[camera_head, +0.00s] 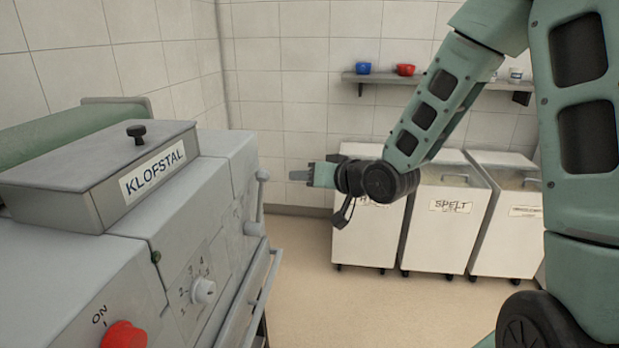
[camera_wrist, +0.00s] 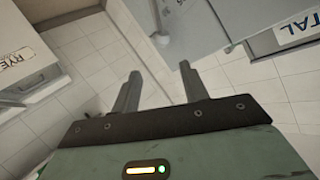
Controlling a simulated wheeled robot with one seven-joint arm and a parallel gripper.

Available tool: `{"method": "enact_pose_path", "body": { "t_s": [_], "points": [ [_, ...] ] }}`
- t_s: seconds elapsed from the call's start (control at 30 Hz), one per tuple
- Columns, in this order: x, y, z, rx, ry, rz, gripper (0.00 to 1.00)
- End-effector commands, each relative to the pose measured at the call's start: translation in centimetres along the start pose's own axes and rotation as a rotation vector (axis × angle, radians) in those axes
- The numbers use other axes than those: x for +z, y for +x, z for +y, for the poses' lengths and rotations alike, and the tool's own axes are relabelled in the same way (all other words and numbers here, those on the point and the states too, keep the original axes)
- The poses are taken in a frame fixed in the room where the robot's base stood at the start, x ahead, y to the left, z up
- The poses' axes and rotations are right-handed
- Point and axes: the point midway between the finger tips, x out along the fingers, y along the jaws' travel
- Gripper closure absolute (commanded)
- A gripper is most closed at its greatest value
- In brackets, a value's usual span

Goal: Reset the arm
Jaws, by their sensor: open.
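My gripper (camera_head: 300,174) is at the end of my green arm in the middle of the head view, pointing left toward the grey machine. In the wrist view my gripper (camera_wrist: 160,90) shows two dark fingers spread apart, with nothing between them. The grey machine (camera_head: 210,225) labelled KLOFSTAL fills the left of the head view. A gap of floor and wall shows between it and my gripper. Part of the machine also shows tilted at the upper right of the wrist view (camera_wrist: 205,25).
White wheeled bins (camera_head: 445,225) stand along the back wall behind my arm, one marked SPELT. The machine has a red knob (camera_head: 124,335) and a side rail (camera_head: 262,300). The floor (camera_head: 330,310) between is clear.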

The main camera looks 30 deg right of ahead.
Motion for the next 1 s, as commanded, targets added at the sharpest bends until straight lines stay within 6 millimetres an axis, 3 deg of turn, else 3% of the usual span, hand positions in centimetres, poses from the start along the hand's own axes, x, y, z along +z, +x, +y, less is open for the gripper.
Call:
{"method": "enact_pose_path", "body": {
  "t_s": [0.43, 0.57, 0.63, 0.77, 0.87, 1.0],
  "points": [
    [0.2, 0.1, -0.3, 0.000, -0.006, -0.010, 0.56],
    [2.0, -0.2, -2.6, 0.005, -0.062, -0.113, 0.56],
    [3.9, -0.8, -4.7, 0.014, -0.120, -0.216, 0.56],
    [8.2, -3.6, -9.0, 0.031, -0.256, -0.453, 0.56],
    [11.3, -7.0, -11.8, 0.040, -0.357, -0.632, 0.56],
    [14.8, -13.3, -15.0, 0.035, -0.490, -0.872, 0.56]
  ]
}}
